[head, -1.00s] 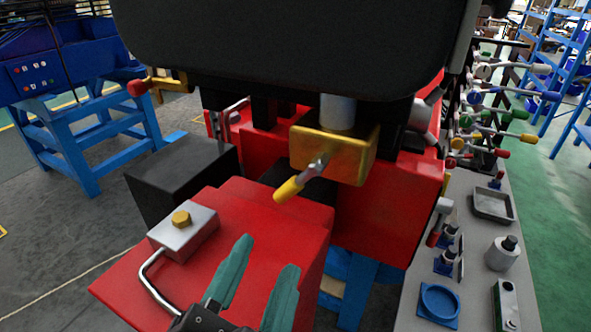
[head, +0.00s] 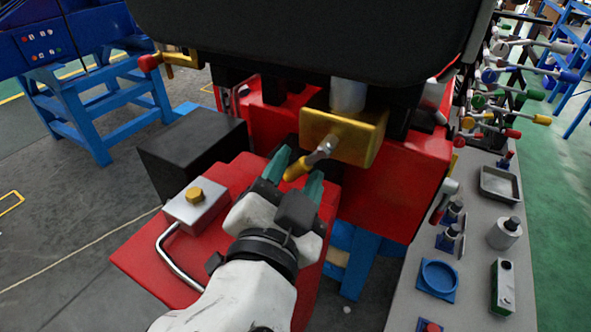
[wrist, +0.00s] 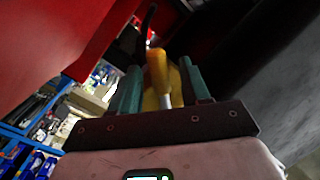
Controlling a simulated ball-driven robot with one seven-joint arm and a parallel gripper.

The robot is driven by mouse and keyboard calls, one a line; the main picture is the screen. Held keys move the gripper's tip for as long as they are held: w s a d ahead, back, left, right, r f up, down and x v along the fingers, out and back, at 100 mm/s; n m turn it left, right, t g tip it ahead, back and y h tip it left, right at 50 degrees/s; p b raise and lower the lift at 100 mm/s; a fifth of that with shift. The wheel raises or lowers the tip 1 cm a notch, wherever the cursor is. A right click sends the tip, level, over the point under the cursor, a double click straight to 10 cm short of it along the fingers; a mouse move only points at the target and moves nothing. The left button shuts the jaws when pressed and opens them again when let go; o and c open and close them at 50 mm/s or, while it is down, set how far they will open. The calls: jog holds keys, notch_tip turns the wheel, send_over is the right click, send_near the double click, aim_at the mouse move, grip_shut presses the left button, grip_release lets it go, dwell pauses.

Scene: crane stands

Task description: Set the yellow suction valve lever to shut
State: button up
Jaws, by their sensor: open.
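The yellow-handled valve lever (head: 296,171) sticks out from a brass valve block (head: 362,137), joined by a short silver shaft. In the head view it points down and to the left. My gripper (head: 300,164) is open, with its two teal fingers either side of the yellow handle. In the wrist view the yellow lever (wrist: 158,68) lies between the fingers of my gripper (wrist: 162,84), and gaps show on both sides. I cannot tell whether a finger touches it.
A red housing (head: 405,185) stands behind and right of the lever. A silver block with a bent metal handle (head: 200,205) sits on the red box at left. A black box (head: 190,150) is beside it. A grey bench (head: 470,235) with several parts stands at right.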

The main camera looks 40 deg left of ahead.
grip_shut()
dwell(0.4)
